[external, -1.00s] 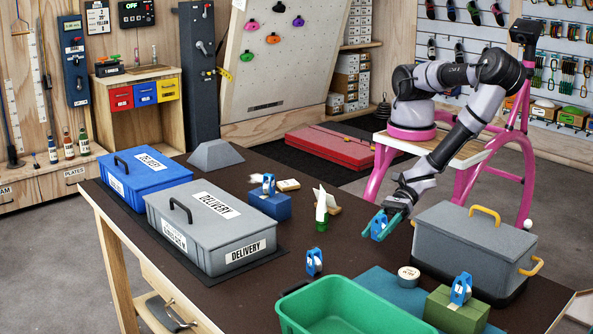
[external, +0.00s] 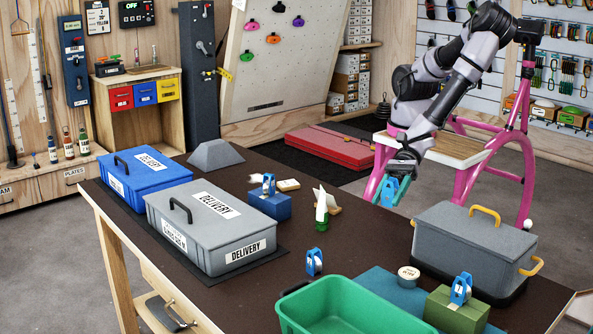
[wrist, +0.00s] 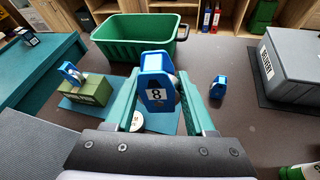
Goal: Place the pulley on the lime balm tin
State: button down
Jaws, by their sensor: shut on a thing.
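My gripper (external: 396,186) is shut on a blue pulley (external: 389,191) and holds it in the air near the table's far right edge. In the wrist view the pulley (wrist: 156,84) sits between my teal fingers (wrist: 160,105), with a white label reading 8. In the wrist view the tin (wrist: 137,122) is partly hidden behind my left finger.
Other blue pulleys stand on the table (external: 314,262), on a green box (external: 455,312) and on a blue box (external: 270,206). A green crate (external: 292,320) is at the front. A grey lidded bin (external: 470,250) stands right of the tin.

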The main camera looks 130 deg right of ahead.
aim_at(411, 274)
jog(key=w+a+n+g+y, duration=0.1)
jog(key=a+n+g+y, duration=0.8)
jog(key=a+n, duration=0.15)
jog(key=shift+n, duration=0.25)
notch_tip(411, 274, down, 15)
jog(key=shift+d+r, duration=0.1)
jog(key=shift+d, duration=0.05)
jog(key=c, duration=0.5)
grip_release()
